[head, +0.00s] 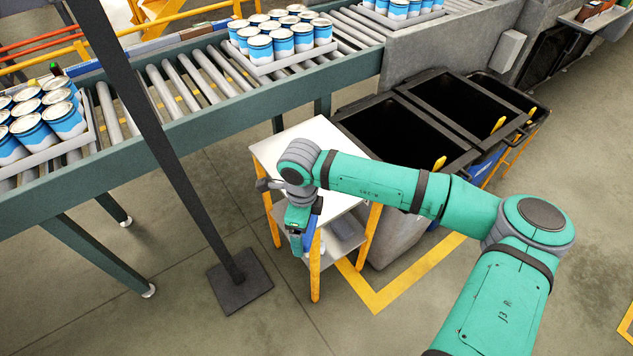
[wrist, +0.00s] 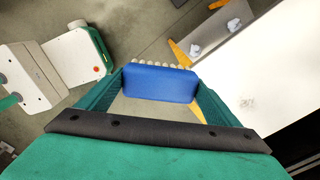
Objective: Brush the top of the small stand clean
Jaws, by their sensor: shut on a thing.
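The small stand (head: 318,134) has a white top and yellow legs, and my arm hides much of the top in the head view. The stand's top fills the right side of the wrist view (wrist: 262,80), with faint dark specks on it. My gripper (head: 302,220) is at the stand's front left edge. It is shut on a blue brush (wrist: 160,82) with a row of pale bristles. In the wrist view the brush is beside the top, with floor behind it. I cannot tell its height relative to the top.
Crumpled pale pieces (wrist: 234,24) lie on the stand's lower shelf. Dark open bins (head: 395,125) stand close behind at the right. A roller conveyor (head: 190,85) with trays of blue-and-white cans runs behind. A dark post on a base plate (head: 240,280) stands at the left.

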